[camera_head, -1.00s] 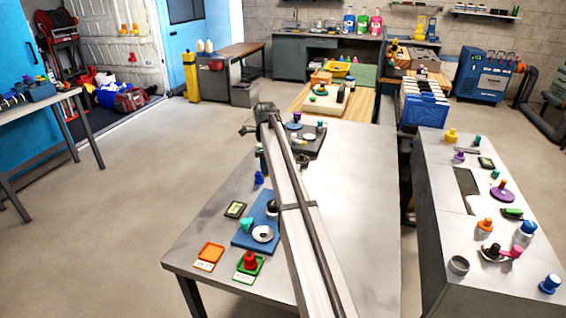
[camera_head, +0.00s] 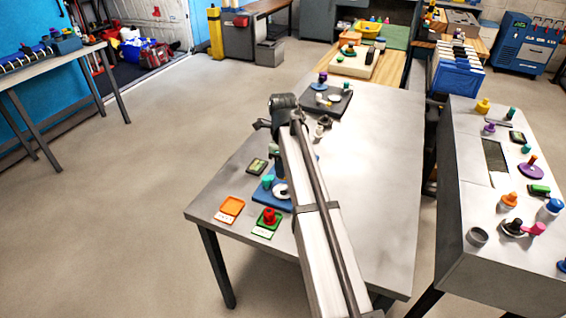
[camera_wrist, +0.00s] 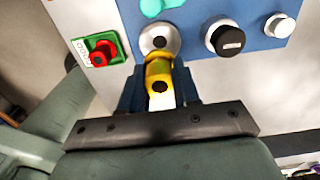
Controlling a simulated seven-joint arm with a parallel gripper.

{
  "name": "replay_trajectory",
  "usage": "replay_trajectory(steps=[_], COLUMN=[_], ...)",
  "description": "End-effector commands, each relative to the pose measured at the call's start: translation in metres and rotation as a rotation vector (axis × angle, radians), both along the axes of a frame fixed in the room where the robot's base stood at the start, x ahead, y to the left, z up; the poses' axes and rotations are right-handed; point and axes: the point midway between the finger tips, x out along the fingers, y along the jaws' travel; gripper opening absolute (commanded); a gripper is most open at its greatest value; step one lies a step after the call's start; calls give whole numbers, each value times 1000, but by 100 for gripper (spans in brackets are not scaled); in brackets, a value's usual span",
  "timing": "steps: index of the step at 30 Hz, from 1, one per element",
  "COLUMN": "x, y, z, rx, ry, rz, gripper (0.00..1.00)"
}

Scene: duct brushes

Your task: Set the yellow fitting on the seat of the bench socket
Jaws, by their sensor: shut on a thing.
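My gripper (camera_wrist: 160,86) is shut on the yellow fitting (camera_wrist: 158,66) in the wrist view. The fitting is close to a round silver seat with a dark centre, likely the bench socket (camera_wrist: 152,34), on a blue board (camera_wrist: 195,17). The fitting overlaps the seat's near edge in the picture; I cannot tell whether they touch. In the head view the silver seat (camera_head: 281,189) shows partly beside my arm. My arm hides the yellow fitting there.
A teal piece (camera_wrist: 160,7), a black knob (camera_wrist: 225,38) and a white knob (camera_wrist: 280,25) stand on the board. The table's right side is clear.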

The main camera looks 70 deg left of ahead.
Motion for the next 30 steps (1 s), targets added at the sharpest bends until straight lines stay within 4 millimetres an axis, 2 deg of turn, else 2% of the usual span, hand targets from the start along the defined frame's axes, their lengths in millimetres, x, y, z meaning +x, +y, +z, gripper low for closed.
replay_trajectory(steps=[19, 30], x=[0, 0], y=[0, 0], z=[-54, -64], rx=[-1, 1], ry=[1, 0], rz=[1, 1], gripper=[0, 0])
